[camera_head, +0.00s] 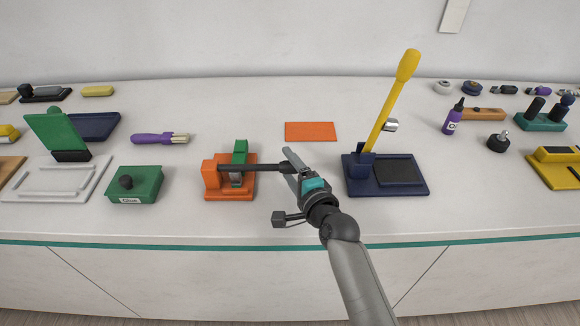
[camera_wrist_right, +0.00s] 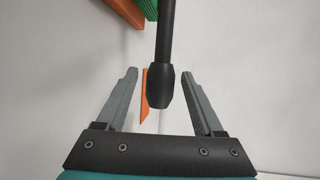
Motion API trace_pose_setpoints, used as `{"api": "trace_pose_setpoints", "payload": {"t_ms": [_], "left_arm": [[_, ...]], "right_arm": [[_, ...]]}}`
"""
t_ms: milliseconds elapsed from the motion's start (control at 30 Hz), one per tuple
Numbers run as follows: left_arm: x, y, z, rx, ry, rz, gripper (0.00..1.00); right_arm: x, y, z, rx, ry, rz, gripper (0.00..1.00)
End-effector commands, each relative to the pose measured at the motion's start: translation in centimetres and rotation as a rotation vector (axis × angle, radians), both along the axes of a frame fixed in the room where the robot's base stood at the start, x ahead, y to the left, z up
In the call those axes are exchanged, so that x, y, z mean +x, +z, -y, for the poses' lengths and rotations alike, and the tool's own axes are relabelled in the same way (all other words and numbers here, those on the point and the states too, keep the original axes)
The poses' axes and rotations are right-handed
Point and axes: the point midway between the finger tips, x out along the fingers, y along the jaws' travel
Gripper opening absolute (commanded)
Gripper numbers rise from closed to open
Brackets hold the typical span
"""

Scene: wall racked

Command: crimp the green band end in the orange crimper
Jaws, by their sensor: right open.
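The orange crimper (camera_head: 212,178) stands on the worktop left of centre, and its dark lever (camera_head: 255,168) points right, roughly level. The green band (camera_head: 240,150) sits at the crimper behind the lever; a grey part shows just under the lever. My right gripper (camera_head: 288,162) is open at the lever's free end. In the right wrist view the lever's dark knob (camera_wrist_right: 160,88) lies between the two spread fingers of my right gripper (camera_wrist_right: 160,85), with a gap on each side. Green and orange parts of the band and crimper show at the top there. My left gripper is not in view.
An orange mat (camera_head: 310,131) lies flat behind my right gripper. A navy press (camera_head: 415,185) with a tall yellow lever (camera_head: 392,100) stands to the right. A green glue box (camera_head: 135,185) stands left of the crimper. The front worktop strip is clear.

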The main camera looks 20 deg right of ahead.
Motion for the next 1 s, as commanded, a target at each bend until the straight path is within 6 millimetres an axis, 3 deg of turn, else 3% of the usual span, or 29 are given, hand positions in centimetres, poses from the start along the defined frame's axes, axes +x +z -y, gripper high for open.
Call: {"api": "trace_pose_setpoints", "payload": {"t_ms": [67, 667, 1000], "left_arm": [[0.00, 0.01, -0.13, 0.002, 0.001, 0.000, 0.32], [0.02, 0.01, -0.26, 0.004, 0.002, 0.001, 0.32], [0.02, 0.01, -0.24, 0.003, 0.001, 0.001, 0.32]], "right_arm": [[-0.02, 0.00, -0.01, 0.000, 0.000, 0.000, 0.67], [-0.05, -0.01, 0.00, 0.000, 0.000, 0.000, 0.00], [-0.06, -0.03, 0.00, 0.000, 0.000, -0.001, 0.00]]}}
